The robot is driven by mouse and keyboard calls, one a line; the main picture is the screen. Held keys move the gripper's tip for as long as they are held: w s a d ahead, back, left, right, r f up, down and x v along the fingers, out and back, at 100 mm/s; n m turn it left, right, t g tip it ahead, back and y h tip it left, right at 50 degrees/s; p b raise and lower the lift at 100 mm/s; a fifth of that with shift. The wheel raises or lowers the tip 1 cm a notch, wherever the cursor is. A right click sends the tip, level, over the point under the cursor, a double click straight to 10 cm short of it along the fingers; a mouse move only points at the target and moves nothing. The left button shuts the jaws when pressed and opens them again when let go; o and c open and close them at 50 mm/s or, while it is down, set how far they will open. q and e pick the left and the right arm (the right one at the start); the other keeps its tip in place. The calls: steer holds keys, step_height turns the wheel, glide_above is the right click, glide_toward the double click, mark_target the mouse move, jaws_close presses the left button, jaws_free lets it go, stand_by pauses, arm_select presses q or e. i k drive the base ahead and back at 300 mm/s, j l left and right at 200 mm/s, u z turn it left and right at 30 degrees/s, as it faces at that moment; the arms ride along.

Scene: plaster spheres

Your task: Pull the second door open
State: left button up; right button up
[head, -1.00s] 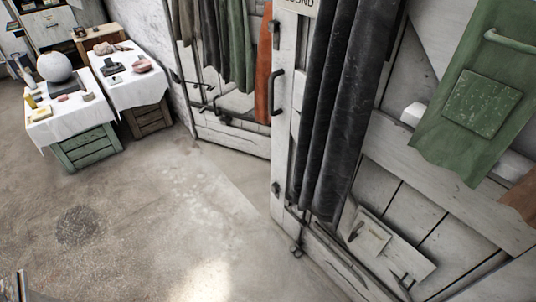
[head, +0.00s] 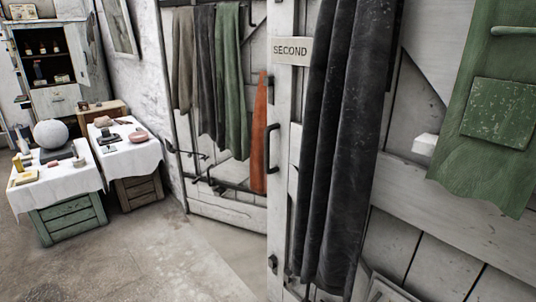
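A white plank door with a "SECOND" sign (head: 291,51) stands close in front of me, right of the middle of the head view. A black pull handle (head: 268,148) sticks out on the left side of its upright edge, below the sign. Long dark cloths (head: 345,140) hang over the door's planks and hide part of them. I cannot tell whether this door is shut or ajar. Neither of my grippers is in view, and nothing of mine shows at the handle.
Behind the door's left edge, grey, green and orange cloths (head: 233,90) hang on another white panel with black bars. A green cloth (head: 490,110) hangs at right. Two white-covered tables (head: 60,190) stand left, before a cabinet (head: 50,65). The floor (head: 140,260) between is bare.

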mark_target(360, 92)
steer(key=i+z, duration=0.3)
steer(key=i, duration=0.15)
steer(key=i+j+z, duration=0.1)
steer(key=i+z, duration=0.2)
steer(key=i, duration=0.15)
